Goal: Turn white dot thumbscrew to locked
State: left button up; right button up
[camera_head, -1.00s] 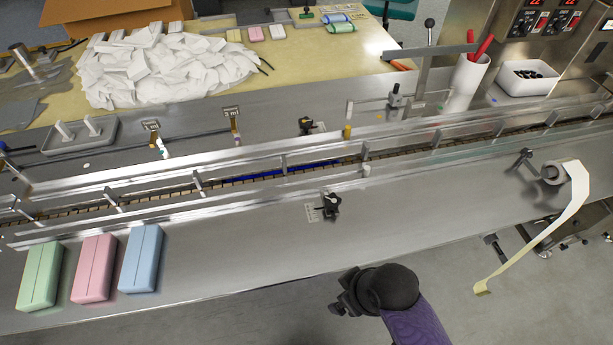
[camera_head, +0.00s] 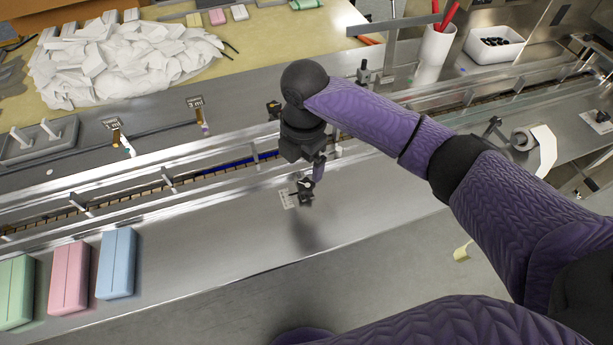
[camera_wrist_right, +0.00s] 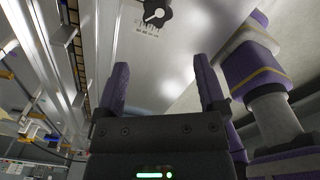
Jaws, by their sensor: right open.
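A black thumbscrew (camera_head: 304,192) stands on the steel deck in front of the conveyor, beside a small printed label (camera_head: 289,199). In the right wrist view the black knob (camera_wrist_right: 156,12) has a white mark on it, and its scale label (camera_wrist_right: 147,30) lies beside it. Whether the mark is a dot or a pointer is unclear. My right gripper (camera_head: 318,172) is just above and behind the thumbscrew, pointing down. In the wrist view its fingers (camera_wrist_right: 161,65) are spread and empty, with the knob beyond their tips. My left gripper is out of view.
The conveyor rails (camera_head: 130,189) run behind the thumbscrew. Another black knob (camera_head: 273,109) stands behind the rails, close to my right wrist. Green, pink (camera_head: 70,278) and blue (camera_head: 116,263) packs lie at the left. The deck between them and the thumbscrew is clear.

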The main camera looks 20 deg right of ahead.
aim_at(307, 183)
jog(key=shift+n, duration=0.3)
jog(key=f+b, duration=0.1)
jog(key=f, duration=0.1)
jog(key=f+b, duration=0.1)
jog(key=f, duration=0.2)
jog(key=w+d+f+b, duration=0.1)
jog(key=f, duration=0.2)
jog(key=shift+w+d+f, duration=0.1)
jog(key=shift+f, duration=0.15)
jog(key=shift+c, duration=0.3)
grip_shut()
